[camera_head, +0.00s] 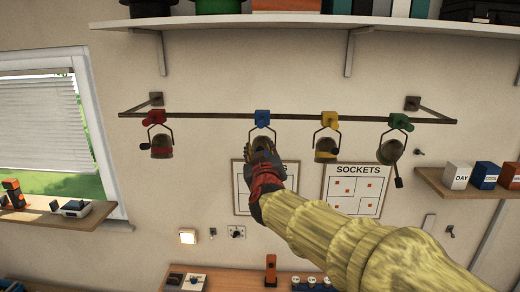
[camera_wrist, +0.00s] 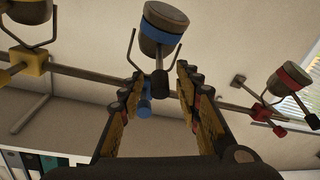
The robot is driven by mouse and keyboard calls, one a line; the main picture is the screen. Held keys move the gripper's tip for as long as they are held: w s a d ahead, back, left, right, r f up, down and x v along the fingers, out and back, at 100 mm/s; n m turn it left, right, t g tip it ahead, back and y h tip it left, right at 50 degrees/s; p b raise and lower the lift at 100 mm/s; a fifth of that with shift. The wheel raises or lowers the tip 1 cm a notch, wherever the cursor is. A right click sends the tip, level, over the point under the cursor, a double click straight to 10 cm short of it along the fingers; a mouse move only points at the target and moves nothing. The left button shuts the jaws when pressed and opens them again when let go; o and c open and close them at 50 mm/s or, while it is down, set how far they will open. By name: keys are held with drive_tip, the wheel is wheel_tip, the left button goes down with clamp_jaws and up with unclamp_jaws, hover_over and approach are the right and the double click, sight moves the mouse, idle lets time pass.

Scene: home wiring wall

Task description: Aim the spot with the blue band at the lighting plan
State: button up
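The spot with the blue band hangs from the rail by a blue clamp (camera_head: 262,117); its lamp is mostly hidden behind my gripper (camera_head: 264,150) in the head view. In the wrist view the grey lamp with its blue band (camera_wrist: 160,37) sits in a wire yoke, just beyond my gripper (camera_wrist: 158,80). The two fingers stand apart, with the yoke's stem and a blue knob (camera_wrist: 145,106) between them in the picture; contact cannot be told. A plan sheet (camera_head: 240,196) hangs on the wall behind my gripper, its title mostly covered, so its name is unclear.
Red (camera_head: 161,147), yellow (camera_head: 326,149) and green-clamped (camera_head: 390,150) spots hang on the same rail (camera_head: 210,115). A SOCKETS plan (camera_head: 352,190) hangs at right. A shelf (camera_head: 300,18) runs above; another shelf (camera_head: 440,188) with labelled boxes is at right. A window is at left.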

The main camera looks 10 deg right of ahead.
drive_tip(key=shift+w, duration=0.1)
drive_tip(key=shift+c, duration=1.3)
clamp_jaws()
